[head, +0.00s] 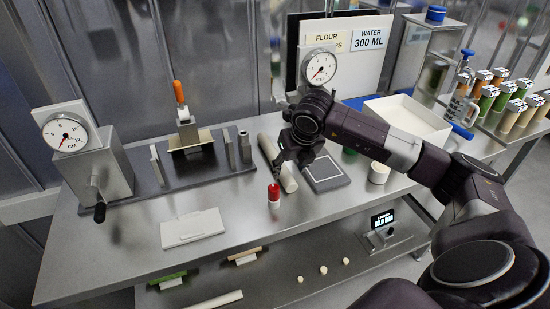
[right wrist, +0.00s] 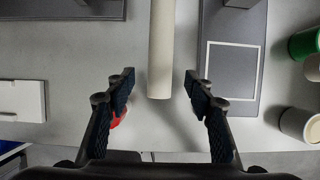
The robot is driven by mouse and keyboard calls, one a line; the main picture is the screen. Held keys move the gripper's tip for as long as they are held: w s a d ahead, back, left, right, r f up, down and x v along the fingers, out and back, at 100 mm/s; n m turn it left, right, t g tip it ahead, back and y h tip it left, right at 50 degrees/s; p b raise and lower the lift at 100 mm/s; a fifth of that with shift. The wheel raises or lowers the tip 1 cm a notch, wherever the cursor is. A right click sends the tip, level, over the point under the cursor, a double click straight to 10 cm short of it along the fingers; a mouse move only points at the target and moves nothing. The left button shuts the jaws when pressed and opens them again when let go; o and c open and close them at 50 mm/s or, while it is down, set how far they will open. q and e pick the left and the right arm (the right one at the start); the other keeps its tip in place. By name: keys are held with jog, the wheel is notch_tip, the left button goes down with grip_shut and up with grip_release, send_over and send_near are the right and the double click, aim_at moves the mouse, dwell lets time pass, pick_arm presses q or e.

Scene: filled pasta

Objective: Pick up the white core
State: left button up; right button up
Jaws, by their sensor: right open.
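A long off-white cylinder (head: 286,165), which looks like the white core, lies on the steel table. In the right wrist view the off-white cylinder (right wrist: 161,50) runs from the top edge to a near end between the fingertips. My right gripper (head: 280,168) is open above the table at this cylinder; it also shows in the right wrist view (right wrist: 159,83), one finger on each side of the cylinder's line. I see no contact, and the height gap is hard to judge. My left gripper is not in view.
A red-topped white piece (head: 273,195) stands close to the gripper; its red part (right wrist: 118,119) is partly hidden behind a finger. A dark plate with a white outline (head: 325,174) lies right of the cylinder, a white slab (head: 193,229) left. A short cream cylinder (head: 379,173) stands further right.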

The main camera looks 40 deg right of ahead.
aim_at(286, 173)
jog(key=p+x, duration=0.2)
jog(key=x, duration=0.3)
jog(key=shift+w+d+r, duration=0.1)
jog(key=shift+w, duration=0.1)
jog(key=shift+w+f, duration=0.15)
jog(key=shift+f, duration=0.1)
jog(key=shift+r, duration=0.1)
grip_shut()
